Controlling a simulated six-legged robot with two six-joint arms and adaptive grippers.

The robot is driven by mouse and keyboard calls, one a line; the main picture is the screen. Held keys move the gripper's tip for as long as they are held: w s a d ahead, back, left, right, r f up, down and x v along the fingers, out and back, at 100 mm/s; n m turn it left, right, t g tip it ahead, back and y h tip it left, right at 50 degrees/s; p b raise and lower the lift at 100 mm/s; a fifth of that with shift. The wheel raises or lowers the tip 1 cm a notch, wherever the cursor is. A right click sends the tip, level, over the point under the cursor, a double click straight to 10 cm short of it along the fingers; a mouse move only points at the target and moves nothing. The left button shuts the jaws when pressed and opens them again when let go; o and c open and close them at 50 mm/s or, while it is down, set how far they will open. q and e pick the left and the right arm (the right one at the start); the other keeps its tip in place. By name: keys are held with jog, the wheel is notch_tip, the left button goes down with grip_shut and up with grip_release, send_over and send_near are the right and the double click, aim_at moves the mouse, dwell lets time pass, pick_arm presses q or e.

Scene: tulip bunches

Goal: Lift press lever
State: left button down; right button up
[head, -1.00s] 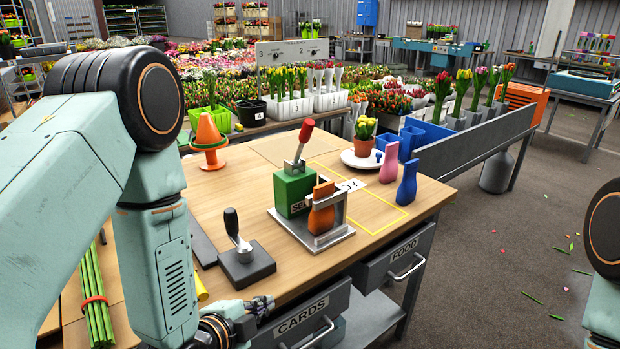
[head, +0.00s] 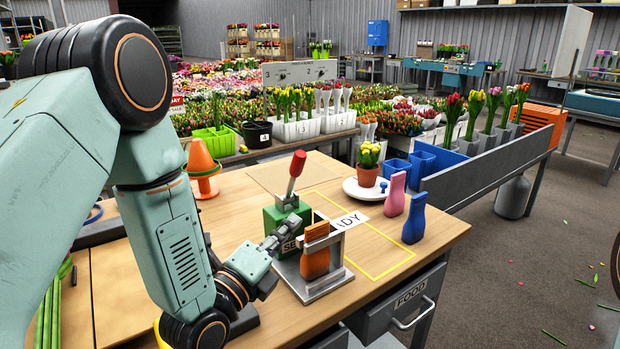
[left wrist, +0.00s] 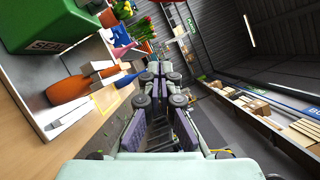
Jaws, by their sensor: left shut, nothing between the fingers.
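The press (head: 283,212) is a green block labelled SEAL on a grey metal base. Its lever has a red grip (head: 297,163), standing up and tilted slightly right. An orange bottle-shaped piece (head: 315,262) stands in the metal bracket in front of the block. My left gripper (head: 284,232) is shut and empty at the front left of the green block, below the red grip, hiding part of the label. I cannot tell whether it touches the block. In the left wrist view its fingers (left wrist: 161,72) point away, with the green block (left wrist: 50,22) at upper left. My right gripper is out of view.
A pink vase (head: 395,194), a blue vase (head: 415,218) and a potted yellow tulip (head: 368,165) on a white plate stand right of the press.

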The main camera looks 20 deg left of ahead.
pick_arm(q)
jog(key=x, duration=0.3)
jog(key=r+x, duration=0.1)
jog(key=x, duration=0.5)
jog(key=shift+s+a+r, duration=0.1)
jog(key=shift+r, duration=0.15)
jog(key=shift+a+r, duration=0.3)
jog(key=shift+a, duration=0.2)
jog(key=shift+w+a+r, duration=0.25)
jog(key=shift+w+a, duration=0.2)
jog(key=shift+a, duration=0.05)
jog(key=shift+w+a+r, duration=0.25)
jog(key=shift+w+a, duration=0.15)
jog(key=shift+a, duration=0.05)
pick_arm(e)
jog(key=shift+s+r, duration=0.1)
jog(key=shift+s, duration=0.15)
